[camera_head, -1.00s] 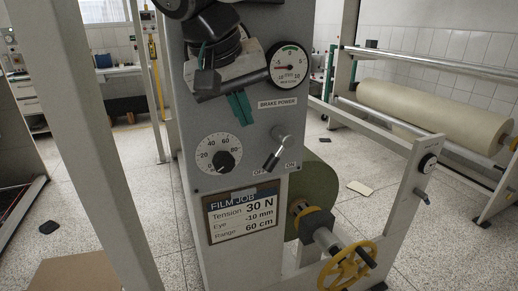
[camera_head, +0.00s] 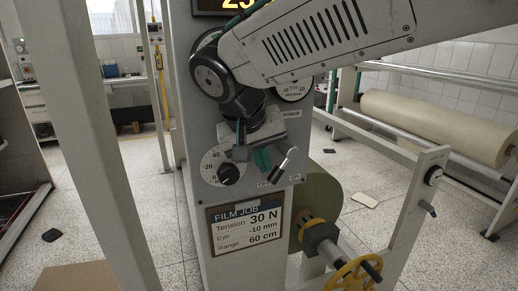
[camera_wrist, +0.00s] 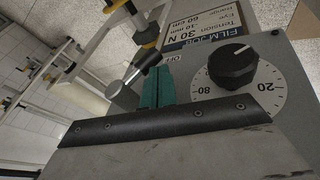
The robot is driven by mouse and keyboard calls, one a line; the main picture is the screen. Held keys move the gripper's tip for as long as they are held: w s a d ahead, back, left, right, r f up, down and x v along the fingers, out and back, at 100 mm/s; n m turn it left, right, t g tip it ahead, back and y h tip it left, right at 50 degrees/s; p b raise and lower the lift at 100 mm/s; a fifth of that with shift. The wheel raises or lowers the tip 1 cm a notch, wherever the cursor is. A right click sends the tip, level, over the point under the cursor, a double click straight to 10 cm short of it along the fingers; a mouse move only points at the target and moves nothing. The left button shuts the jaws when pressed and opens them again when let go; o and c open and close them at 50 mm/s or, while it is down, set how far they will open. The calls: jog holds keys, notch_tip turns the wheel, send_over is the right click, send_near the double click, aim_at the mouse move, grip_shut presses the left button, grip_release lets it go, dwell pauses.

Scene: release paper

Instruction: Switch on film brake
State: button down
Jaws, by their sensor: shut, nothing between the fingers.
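The brake power switch (camera_head: 284,163) is a metal lever on the grey machine panel. Its dark end points down and left toward the OFF label (camera_head: 264,184), with the ON label (camera_head: 295,177) to the right. My gripper (camera_head: 263,160) has teal fingers, shut and empty, just left of the lever. In the wrist view the fingers (camera_wrist: 157,88) are beside the lever (camera_wrist: 140,69); I cannot tell whether they touch it. My arm hides part of the BRAKE POWER label (camera_head: 291,114).
A black dial knob (camera_head: 228,174) with a numbered scale is left of the lever. The FILM JOB sign (camera_head: 245,225) is below. A yellow handwheel (camera_head: 352,275) and a film roll stand at lower right. A grey post (camera_head: 90,150) is on the left.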

jog(key=shift+f, duration=0.2)
jog(key=shift+w+d+f+h, duration=0.1)
jog(key=shift+d+f+h, duration=0.15)
jog(key=shift+f+h, duration=0.45)
